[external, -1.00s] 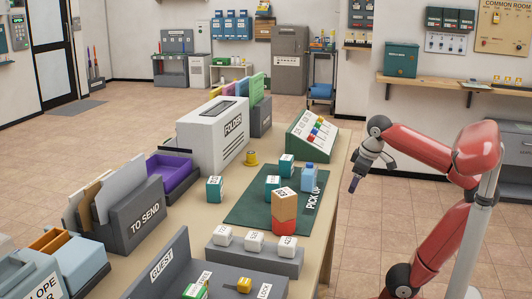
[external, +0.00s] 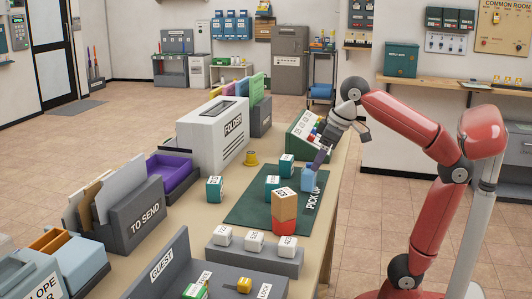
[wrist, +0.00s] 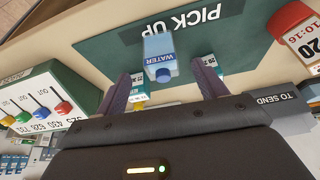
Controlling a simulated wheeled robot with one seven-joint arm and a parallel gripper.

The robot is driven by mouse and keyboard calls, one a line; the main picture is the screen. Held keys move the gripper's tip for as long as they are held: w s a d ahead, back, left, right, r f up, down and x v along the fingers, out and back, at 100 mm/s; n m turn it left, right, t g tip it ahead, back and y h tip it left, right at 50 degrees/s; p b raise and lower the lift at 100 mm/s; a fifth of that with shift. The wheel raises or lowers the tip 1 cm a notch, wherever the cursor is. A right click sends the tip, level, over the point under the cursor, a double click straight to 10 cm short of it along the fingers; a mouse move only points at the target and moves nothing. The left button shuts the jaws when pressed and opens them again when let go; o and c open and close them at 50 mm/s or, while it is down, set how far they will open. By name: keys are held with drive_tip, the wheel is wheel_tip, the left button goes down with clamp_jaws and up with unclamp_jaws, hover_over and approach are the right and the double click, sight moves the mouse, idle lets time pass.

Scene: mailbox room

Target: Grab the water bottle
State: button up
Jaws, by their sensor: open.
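The water bottle (external: 307,181) is a small light-blue carton-like bottle with a blue cap, standing on the green pick-up mat (external: 250,222). In the wrist view the bottle (wrist: 159,50) shows its WATER label and lies ahead of and between the two fingers. My gripper (external: 322,153) is above the mat's far right side, with a finger in front of part of the bottle in the external view. In the wrist view my gripper (wrist: 167,88) is open, its fingers apart with nothing held. Whether a finger touches the bottle cannot be told.
An orange-brown box on a red base (external: 284,207) stands close in front of the bottle. Teal cubes (external: 287,164) are to its left and behind. A panel with coloured levers (external: 306,128) stands behind. White cubes sit on a grey block (external: 255,258) nearer the camera.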

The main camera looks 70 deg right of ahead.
sight(309, 174)
drive_tip(key=x, duration=0.4)
drive_tip(key=b+x, duration=0.1)
drive_tip(key=x, duration=0.2)
drive_tip(key=shift+w+r, duration=0.15)
drive_tip(key=shift+w, duration=0.15)
drive_tip(key=c, duration=1.1)
